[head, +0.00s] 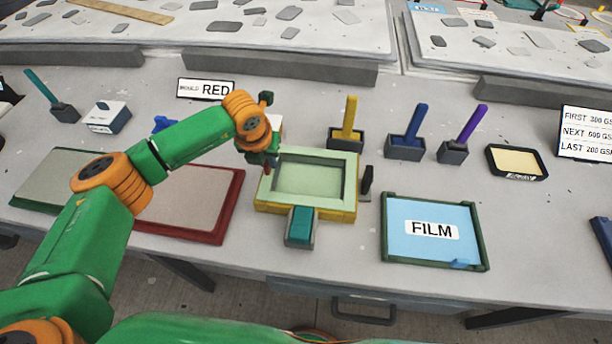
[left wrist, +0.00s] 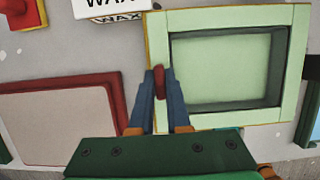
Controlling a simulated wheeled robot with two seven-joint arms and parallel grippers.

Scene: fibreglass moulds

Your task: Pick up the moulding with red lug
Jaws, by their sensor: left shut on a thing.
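The moulding with the red lug is a pale green rectangular piece (head: 308,157) with a recessed middle, lying in a yellow mould (head: 344,216) at the centre of the table. It also fills the right of the left wrist view (left wrist: 225,68). Its red lug (left wrist: 159,83) stands at its left edge. My left gripper (head: 268,164) is at that left edge, its fingers shut on the red lug in the left wrist view (left wrist: 160,88). The moulding appears level in the mould; I cannot tell whether it is lifted. My right gripper is not in view.
A dark lug-like piece (head: 367,182) stands at the right edge. A teal block in a grey holder (head: 300,227) is in front. The FILM tray (head: 433,258) lies right, a red-framed panel (head: 236,205) left. Brush holders (head: 405,150) and a RED sign (head: 206,89) stand behind.

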